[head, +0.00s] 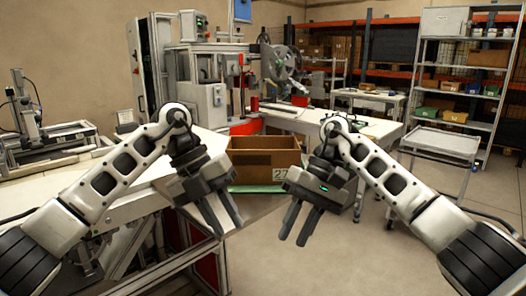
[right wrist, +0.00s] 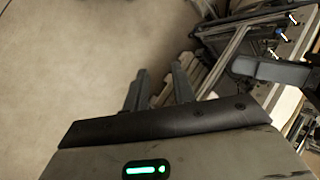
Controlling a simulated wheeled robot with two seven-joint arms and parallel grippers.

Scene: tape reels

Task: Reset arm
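My left gripper (head: 222,214) is in the middle of the head view, its two dark fingers pointing down and to the right with a gap between them. It is open and empty. My right gripper (head: 297,226) is right of it, its fingers pointing down and slightly left with a gap between them. It is open and empty. In the right wrist view its fingers (right wrist: 160,92) also show apart, with floor and dark frame parts beyond. Both grippers hang in front of a brown box (head: 262,157) and touch nothing that I can see.
The box sits at the front of a white worktable (head: 345,124) and bears a label reading 27. A reel machine (head: 215,75) stands behind it. A grey cart (head: 440,140) and a shelf rack (head: 462,80) are at the right. The floor (head: 400,255) at lower right is clear.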

